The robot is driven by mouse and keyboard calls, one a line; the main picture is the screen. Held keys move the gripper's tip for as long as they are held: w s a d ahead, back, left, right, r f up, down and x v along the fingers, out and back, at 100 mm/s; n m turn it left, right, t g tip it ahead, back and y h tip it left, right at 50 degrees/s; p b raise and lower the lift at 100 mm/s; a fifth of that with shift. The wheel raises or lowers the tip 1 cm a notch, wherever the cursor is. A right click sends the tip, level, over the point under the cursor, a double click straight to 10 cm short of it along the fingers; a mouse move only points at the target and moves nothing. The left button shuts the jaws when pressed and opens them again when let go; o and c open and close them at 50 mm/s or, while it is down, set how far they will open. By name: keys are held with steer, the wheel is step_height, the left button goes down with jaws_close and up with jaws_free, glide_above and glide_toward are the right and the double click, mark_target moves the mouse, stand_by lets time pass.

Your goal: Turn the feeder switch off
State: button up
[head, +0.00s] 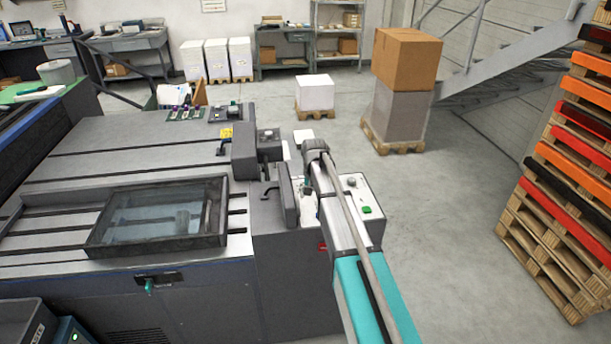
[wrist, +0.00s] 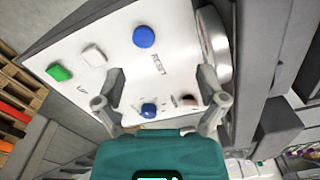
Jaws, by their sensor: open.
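A white control panel (wrist: 110,50) with several buttons and knobs fills much of the wrist view. A blue knob (wrist: 144,37) sits near the upper middle, beside a small label (wrist: 158,64) too blurred to read surely. A second blue knob (wrist: 149,110) shows low, between the fingers and close to my gripper's teal body. I cannot tell which control the label names. My gripper (wrist: 160,78) is open and empty, its fingers spread over the panel. In the head view my gripper (head: 308,188) is small and partly hidden beside the panel.
A green button (wrist: 59,72), a white button (wrist: 93,55), a pinkish button (wrist: 188,101) and a round metal-rimmed disc (wrist: 212,45) are on or beside the panel. Dark machine blocks (head: 287,195) stand left of my gripper. Stacked pallets (head: 565,190) stand far right; the floor between is clear.

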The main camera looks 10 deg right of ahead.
steer(key=w+r+m+p, duration=0.1)
steer(key=w+r+p, duration=0.1)
steer(key=w, duration=0.6)
steer(key=w+r+m+p, duration=0.1)
steer(key=w+r, duration=0.3)
steer(key=w, duration=0.5)
steer(key=shift+w+p, duration=0.25)
steer(key=shift+p, duration=0.65)
steer(key=shift+f, duration=0.2)
step_height(320, 180, down, 13)
steer(key=b, duration=1.3)
steer(key=shift+f+b, duration=0.2)
steer(key=shift+b, duration=0.2)
steer(key=c, duration=1.1)
steer(key=shift+c, duration=0.2)
